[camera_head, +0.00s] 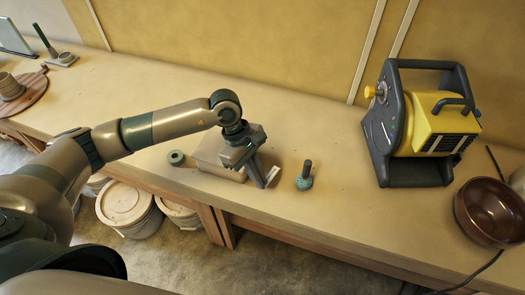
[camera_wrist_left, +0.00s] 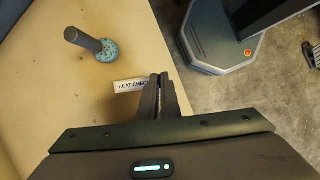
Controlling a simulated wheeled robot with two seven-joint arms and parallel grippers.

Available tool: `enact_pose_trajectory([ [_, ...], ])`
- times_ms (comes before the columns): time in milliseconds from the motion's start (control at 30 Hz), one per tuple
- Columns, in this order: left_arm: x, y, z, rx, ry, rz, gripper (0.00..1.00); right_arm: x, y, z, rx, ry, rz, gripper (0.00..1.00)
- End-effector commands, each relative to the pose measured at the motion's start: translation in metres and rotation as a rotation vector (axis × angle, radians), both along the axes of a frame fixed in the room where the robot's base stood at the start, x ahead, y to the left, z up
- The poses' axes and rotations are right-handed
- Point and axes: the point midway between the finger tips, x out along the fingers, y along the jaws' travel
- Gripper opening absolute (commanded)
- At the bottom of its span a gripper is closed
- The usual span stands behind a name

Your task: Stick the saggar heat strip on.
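The heat strip (camera_wrist_left: 130,85) is a small white label reading "HEAT CHEC…", its end hidden by a finger. It sticks out from between the fingertips of my left gripper (camera_wrist_left: 163,82), which look shut on it. In the head view the strip (camera_head: 273,173) shows as a pale piece at the tip of my left gripper (camera_head: 264,180), near the bench's front edge. A pale box, likely the saggar (camera_head: 212,155), sits on the bench behind and left of the gripper, partly hidden by it. My right gripper is not in view.
A speckled teal knob with a dark handle (camera_head: 304,180) stands just right of the gripper. A small green ring (camera_head: 176,158) lies left of the box. A yellow and black machine (camera_head: 425,125) and a brown bowl (camera_head: 490,212) stand at the right. Lidded buckets (camera_head: 125,203) are below the bench.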

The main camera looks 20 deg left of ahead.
Motion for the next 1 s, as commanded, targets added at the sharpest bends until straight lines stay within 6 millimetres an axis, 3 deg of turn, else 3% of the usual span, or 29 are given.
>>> enact_pose_trajectory([
  [300,-0.033,0.021,-0.026,0.002,0.003,-0.588,0.00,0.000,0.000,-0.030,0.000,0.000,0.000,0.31],
  [600,-0.060,0.044,-0.035,0.001,0.000,-1.132,0.00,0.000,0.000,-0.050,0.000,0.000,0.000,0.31],
  [800,-0.066,0.052,-0.035,0.001,0.000,-1.275,0.00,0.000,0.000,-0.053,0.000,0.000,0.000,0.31],
  [1000,-0.067,0.052,-0.034,0.000,-0.001,-1.289,0.00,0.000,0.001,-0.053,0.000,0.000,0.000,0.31],
])
